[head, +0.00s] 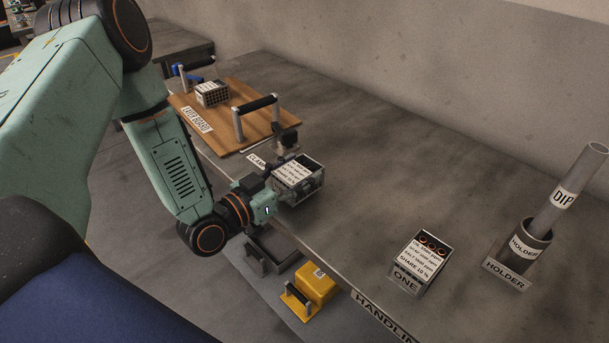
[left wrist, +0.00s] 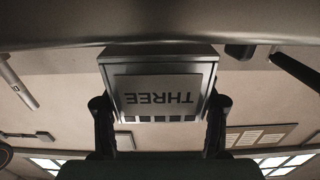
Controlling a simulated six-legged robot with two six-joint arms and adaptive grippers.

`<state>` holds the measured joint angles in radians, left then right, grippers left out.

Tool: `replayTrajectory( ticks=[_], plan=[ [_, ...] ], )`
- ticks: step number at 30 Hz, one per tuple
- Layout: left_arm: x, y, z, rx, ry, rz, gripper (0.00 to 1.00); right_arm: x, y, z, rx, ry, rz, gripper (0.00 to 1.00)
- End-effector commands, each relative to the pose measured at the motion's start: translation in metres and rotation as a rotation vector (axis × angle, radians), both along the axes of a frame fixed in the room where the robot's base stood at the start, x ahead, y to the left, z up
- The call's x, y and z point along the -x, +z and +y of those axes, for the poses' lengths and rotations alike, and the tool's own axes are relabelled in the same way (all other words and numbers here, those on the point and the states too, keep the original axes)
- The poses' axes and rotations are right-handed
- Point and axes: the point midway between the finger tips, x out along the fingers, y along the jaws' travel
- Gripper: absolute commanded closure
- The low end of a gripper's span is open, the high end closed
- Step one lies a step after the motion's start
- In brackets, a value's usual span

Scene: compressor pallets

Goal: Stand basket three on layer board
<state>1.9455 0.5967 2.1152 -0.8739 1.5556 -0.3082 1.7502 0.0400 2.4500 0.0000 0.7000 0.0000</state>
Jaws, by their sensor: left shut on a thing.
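My left gripper (head: 281,200) is shut on basket three (head: 298,178), a small grey basket with a white text card on its top. In the left wrist view basket three (left wrist: 160,92) sits between the two dark fingers, and its THREE label reads upside down. The gripper holds it over or at the bench edge; I cannot tell whether it touches the bench. The layer board (head: 245,134), a brown wooden panel with black-bar handles, lies farther back, apart from the held basket. Another basket (head: 212,93) stands on its far part. My right gripper is not in view.
A clamp with a dark knob (head: 287,138) stands between basket three and the board. Basket one (head: 418,262) stands at the right, near a holder (head: 523,247) with a dip tube (head: 568,190). A yellow block (head: 316,285) sits below the bench edge. The bench's middle is clear.

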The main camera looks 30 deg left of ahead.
Motion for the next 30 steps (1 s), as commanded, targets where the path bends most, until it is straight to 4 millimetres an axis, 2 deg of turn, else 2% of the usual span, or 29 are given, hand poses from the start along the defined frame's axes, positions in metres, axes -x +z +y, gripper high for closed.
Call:
replayTrajectory(
  ticks=[2, 6, 20, 21, 28, 30],
  plan=[
    [-0.008, -0.009, -0.004, -0.003, -0.005, -0.003, 0.99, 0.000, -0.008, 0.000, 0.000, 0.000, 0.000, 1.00],
    [-0.017, -0.012, -0.007, -0.001, -0.003, -0.003, 0.99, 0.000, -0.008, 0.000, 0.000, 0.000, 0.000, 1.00],
    [-0.018, -0.017, -0.006, 0.000, 0.000, -0.004, 0.99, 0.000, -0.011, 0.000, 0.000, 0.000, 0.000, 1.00],
    [-0.018, -0.018, -0.007, 0.000, 0.000, -0.001, 0.39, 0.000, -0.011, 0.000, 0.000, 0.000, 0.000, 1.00],
    [-0.018, -0.017, -0.007, 0.000, -0.001, 0.000, 0.19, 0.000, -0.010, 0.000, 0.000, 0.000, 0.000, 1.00],
    [-0.018, -0.017, -0.007, 0.000, -0.001, 0.000, 0.17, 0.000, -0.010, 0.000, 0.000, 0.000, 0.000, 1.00]
  ],
)
